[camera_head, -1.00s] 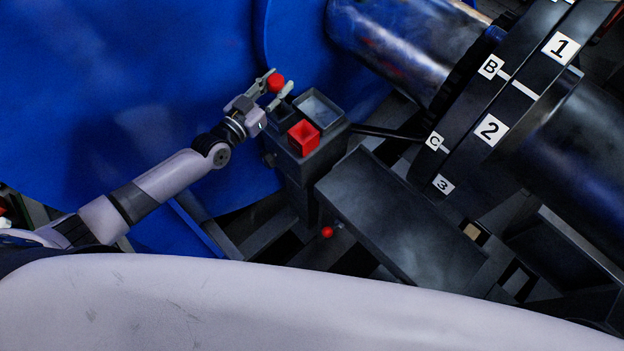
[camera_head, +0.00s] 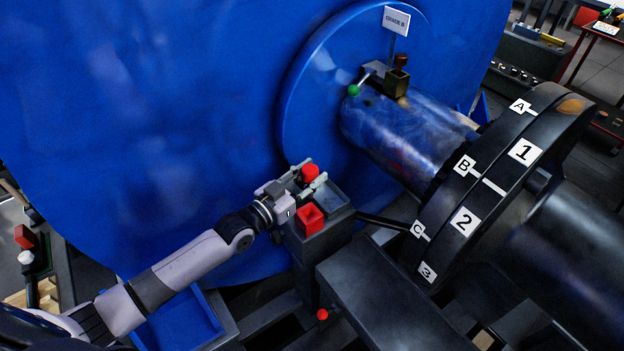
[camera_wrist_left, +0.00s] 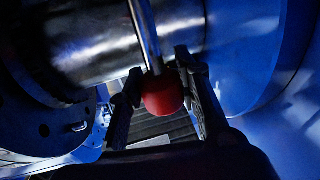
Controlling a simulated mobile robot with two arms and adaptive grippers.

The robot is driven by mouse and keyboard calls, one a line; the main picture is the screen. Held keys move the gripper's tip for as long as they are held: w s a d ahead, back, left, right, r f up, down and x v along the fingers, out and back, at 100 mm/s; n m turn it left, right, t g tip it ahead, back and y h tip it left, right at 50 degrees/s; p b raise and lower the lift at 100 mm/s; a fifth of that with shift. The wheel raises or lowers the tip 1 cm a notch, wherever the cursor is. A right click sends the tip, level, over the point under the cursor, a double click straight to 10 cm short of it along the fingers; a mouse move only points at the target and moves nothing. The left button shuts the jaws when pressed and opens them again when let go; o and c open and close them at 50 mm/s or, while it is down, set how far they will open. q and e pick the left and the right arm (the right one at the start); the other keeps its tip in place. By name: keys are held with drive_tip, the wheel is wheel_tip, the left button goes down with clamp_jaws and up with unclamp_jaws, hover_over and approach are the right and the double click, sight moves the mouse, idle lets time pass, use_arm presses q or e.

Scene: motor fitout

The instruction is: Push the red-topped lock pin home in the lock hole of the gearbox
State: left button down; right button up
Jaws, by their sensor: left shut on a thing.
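The lock pin has a round red top (camera_head: 310,173) and sits between the fingers of my left gripper (camera_head: 313,174). The gripper is shut on it. In the left wrist view the red top (camera_wrist_left: 163,94) is between the two dark fingers, and a bare metal shank (camera_wrist_left: 146,35) runs up from it. In the head view the pin shows beside a dark box (camera_head: 318,246), and its shank is hidden. The large blue body (camera_head: 170,120), perhaps the gearbox, fills the left and back. I cannot make out the lock hole. My right gripper is not in view.
The dark box carries a red square holder (camera_head: 310,217) and an open compartment. A red knob (camera_head: 322,314) shows lower down. A shaft with numbered discs (camera_head: 480,190) is at right.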

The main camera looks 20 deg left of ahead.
sight(308, 185)
use_arm(q)
drive_tip(key=shift+w+a+f, duration=0.15)
drive_tip(key=shift+w+a, duration=0.2)
drive_tip(key=shift+a, duration=0.2)
drive_tip(key=shift+s+d+f, duration=0.1)
drive_tip(key=shift+d, duration=0.05)
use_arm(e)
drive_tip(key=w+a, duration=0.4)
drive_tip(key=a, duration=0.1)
use_arm(q)
drive_tip(key=shift+d+f+b, duration=0.1)
drive_tip(key=shift+f+b, duration=0.05)
drive_tip(key=shift+b, duration=0.15)
wheel_tip(308, 185, down, 3)
drive_tip(key=shift+f+b, duration=0.15)
drive_tip(key=shift+b, duration=1.1)
drive_tip(key=shift+f+b, duration=0.75)
drive_tip(key=shift+f, duration=0.2)
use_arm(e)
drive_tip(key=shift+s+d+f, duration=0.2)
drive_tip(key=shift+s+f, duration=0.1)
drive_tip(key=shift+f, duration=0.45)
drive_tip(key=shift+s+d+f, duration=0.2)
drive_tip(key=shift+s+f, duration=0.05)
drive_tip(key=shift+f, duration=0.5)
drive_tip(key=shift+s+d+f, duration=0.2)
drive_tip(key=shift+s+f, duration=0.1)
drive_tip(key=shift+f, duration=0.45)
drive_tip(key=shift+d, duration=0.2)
